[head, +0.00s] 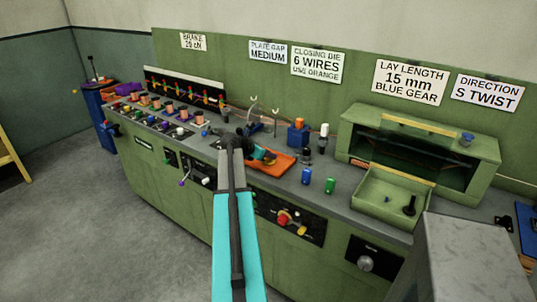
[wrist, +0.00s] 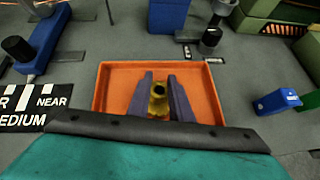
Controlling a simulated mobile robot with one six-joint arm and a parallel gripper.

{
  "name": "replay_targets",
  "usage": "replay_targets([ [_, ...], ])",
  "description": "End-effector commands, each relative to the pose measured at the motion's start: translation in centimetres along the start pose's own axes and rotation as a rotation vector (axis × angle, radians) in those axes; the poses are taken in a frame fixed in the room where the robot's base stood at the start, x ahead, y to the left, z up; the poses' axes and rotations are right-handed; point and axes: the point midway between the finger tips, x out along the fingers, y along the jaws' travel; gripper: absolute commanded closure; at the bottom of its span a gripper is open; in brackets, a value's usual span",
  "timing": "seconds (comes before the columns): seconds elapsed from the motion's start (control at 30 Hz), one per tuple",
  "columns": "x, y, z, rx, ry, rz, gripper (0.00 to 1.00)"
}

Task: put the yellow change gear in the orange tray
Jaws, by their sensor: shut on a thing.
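The yellow change gear (wrist: 158,92) is between the two fingers of my gripper (wrist: 160,93) in the wrist view. My gripper is shut on it. Behind and around them shows the orange tray (wrist: 210,72), with its floor bare where I can see it. The gear is over the inside of the tray; I cannot tell whether it touches the floor. In the head view the orange tray (head: 287,163) lies on the bench, partly hidden by my arm, and my gripper (head: 269,157) is over it. A small yellow spot shows there.
A blue block (wrist: 168,15) stands behind the tray, and a dark cylinder (wrist: 210,40) stands near its back right corner. A blue piece (wrist: 277,101) and a green one (head: 330,185) stand to the right. A black plate marked MEDIUM (wrist: 30,107) lies left of the tray.

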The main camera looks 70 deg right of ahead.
Motion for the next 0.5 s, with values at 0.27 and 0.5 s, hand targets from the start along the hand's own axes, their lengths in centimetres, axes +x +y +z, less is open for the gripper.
replay_targets([
  [0.27, 0.01, 0.01, -0.03, 0.0, -0.001, 0.0, 1.0],
  [0.5, 0.09, 0.01, -0.16, 0.0, 0.0, 0.0, 0.62],
])
